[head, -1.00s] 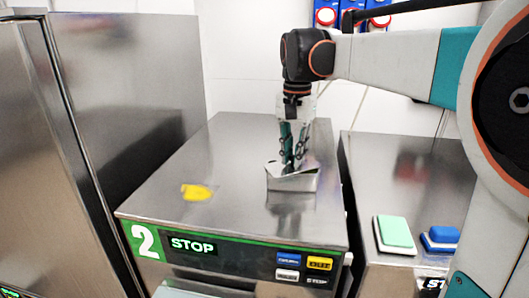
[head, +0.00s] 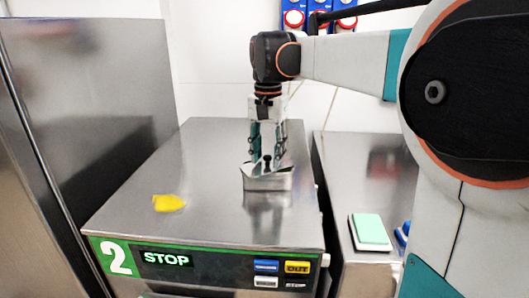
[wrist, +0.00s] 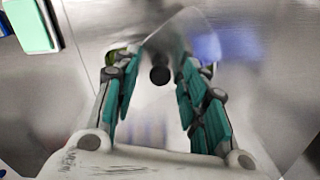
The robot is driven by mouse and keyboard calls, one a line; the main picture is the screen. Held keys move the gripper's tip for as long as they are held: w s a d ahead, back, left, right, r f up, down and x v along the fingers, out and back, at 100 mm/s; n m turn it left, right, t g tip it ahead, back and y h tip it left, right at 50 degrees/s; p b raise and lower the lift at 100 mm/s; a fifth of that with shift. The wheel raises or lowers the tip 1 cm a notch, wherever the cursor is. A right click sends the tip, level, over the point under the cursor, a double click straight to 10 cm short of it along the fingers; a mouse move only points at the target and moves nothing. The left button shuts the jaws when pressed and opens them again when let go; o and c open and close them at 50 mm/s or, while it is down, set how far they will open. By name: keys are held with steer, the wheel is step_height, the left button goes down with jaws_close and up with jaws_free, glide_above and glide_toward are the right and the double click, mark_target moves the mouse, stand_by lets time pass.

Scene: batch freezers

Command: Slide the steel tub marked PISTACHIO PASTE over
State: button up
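A small steel tub (head: 267,183) with a raised, angled rim stands on the steel top of machine 2 (head: 200,205), toward its right side. No marking on the tub is readable. A dark round knob shows at its top and also between my fingers in the wrist view. My gripper (head: 267,158) points down at the tub with its fingertips at rim height. In the wrist view my gripper (wrist: 157,75) has its two green-padded fingers apart, on either side of the dark knob (wrist: 160,75). Contact between fingers and tub cannot be told.
A yellow crumpled item (head: 169,203) lies left of the tub. A lower steel unit on the right carries a green-topped pad (head: 370,231) and a blue item (head: 403,233). A tall steel cabinet (head: 95,120) stands left. The machine top left of the tub is mostly clear.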

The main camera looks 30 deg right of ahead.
steer(key=shift+r, duration=0.1)
step_height(320, 180, up, 12)
stand_by(0.5)
